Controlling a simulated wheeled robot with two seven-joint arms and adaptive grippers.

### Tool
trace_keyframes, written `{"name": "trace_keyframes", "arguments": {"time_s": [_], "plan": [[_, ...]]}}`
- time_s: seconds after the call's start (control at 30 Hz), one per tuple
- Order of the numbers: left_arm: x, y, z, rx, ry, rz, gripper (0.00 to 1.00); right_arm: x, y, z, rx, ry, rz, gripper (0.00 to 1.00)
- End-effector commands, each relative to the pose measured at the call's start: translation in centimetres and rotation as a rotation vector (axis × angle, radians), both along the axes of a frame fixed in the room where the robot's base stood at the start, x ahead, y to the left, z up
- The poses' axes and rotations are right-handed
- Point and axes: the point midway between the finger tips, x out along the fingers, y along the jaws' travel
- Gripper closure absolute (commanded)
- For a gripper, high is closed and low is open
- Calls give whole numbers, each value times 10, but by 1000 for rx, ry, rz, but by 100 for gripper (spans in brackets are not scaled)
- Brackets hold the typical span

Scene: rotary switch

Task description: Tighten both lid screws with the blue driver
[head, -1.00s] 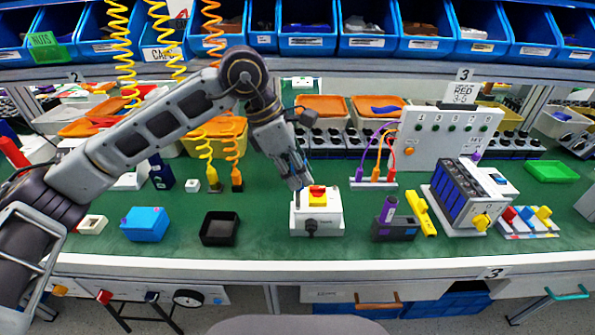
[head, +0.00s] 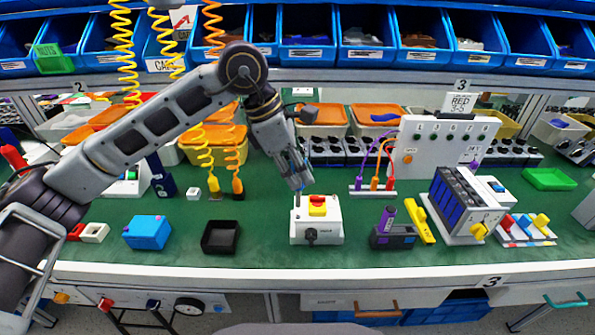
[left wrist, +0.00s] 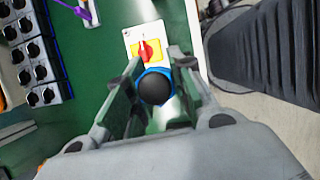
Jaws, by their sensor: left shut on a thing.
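The white switch box (head: 316,228) stands on the green bench, with a red knob on a yellow plate (head: 318,206) on its lid. My left gripper (head: 299,180) is above the box's back left corner, shut on the blue driver. In the left wrist view the driver (left wrist: 154,88) shows end-on as a black round cap with a blue ring between the fingers. The red knob (left wrist: 147,50) and yellow plate show just beyond it. Whether the driver tip touches the lid is unclear. My right gripper is not in view.
A black open tray (head: 221,237) and a blue box (head: 148,232) stand to the left. A dark holder with a purple item (head: 388,220) and a yellow tool (head: 419,221) lie to the right. Bench in front of the switch box is clear.

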Motion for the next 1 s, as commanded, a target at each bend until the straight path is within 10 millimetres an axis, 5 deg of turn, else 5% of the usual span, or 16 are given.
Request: {"name": "trace_keyframes", "arguments": {"time_s": [1.0], "plan": [[0,0,25,0,-1,0,100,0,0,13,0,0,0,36]]}}
